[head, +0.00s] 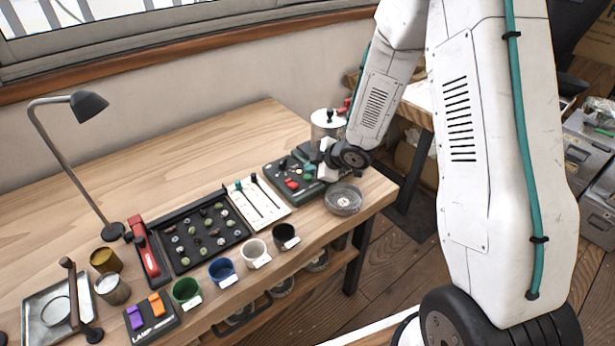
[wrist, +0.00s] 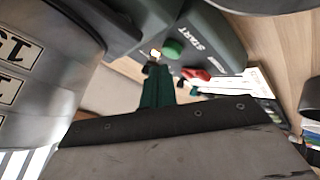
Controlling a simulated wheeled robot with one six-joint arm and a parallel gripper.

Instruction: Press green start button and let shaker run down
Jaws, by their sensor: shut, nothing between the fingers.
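The shaker is a metal pot (head: 326,124) on a dark base (head: 277,171), at the right end of the bench in the head view. In the wrist view the pot (wrist: 45,80) fills the left side, and the green start button (wrist: 173,47) sits on a dark panel beside the word START. My gripper (wrist: 155,66) is shut and empty, its teal fingers close to the green button. I cannot tell whether the fingertips touch it. In the head view my gripper (head: 317,165) is at the right side of the base, partly hidden by my wrist.
A round dish (head: 343,199) stands at the bench's right edge, just below my gripper. A white slider panel (head: 258,204), a dark tray (head: 203,235) of small pieces and several cups lie to the left. The back of the bench is clear.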

